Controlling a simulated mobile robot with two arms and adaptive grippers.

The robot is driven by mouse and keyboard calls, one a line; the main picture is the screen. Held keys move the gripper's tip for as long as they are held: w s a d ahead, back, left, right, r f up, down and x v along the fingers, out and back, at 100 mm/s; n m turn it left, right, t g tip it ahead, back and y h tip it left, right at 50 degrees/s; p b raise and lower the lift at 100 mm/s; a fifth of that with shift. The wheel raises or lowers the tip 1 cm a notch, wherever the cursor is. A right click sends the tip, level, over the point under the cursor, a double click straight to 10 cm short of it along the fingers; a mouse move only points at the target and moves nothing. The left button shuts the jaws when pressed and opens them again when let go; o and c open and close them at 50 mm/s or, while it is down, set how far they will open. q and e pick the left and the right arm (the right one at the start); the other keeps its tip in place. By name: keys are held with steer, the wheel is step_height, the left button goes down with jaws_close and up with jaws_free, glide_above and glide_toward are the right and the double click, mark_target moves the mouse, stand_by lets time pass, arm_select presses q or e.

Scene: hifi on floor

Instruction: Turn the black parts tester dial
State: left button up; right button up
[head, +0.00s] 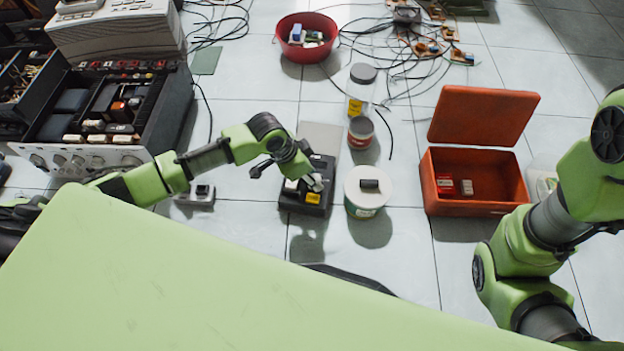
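The black parts tester (308,203) sits on the tiled floor near the middle of the head view, with a yellow label on its front part. My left gripper (300,183) is over the tester, coming in from the left and pointing down at its top. The dial cannot be made out; the gripper covers part of the tester's top. The fingers are small and partly overlap the tester, so I cannot tell whether they are open, shut, or touching it. My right arm shows at the right edge, but its gripper is out of view.
A white-lidded tub (362,200) stands close to the tester's right, with small jars (361,132) behind it. An open orange box (474,205) is further right. An opened hifi unit (105,115) is left. A red bowl (306,52) and loose wires lie behind.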

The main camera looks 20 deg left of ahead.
arm_select(q)
steer(key=shift+f, duration=0.1)
steer(key=c, duration=0.8)
steer(key=shift+c, duration=0.2)
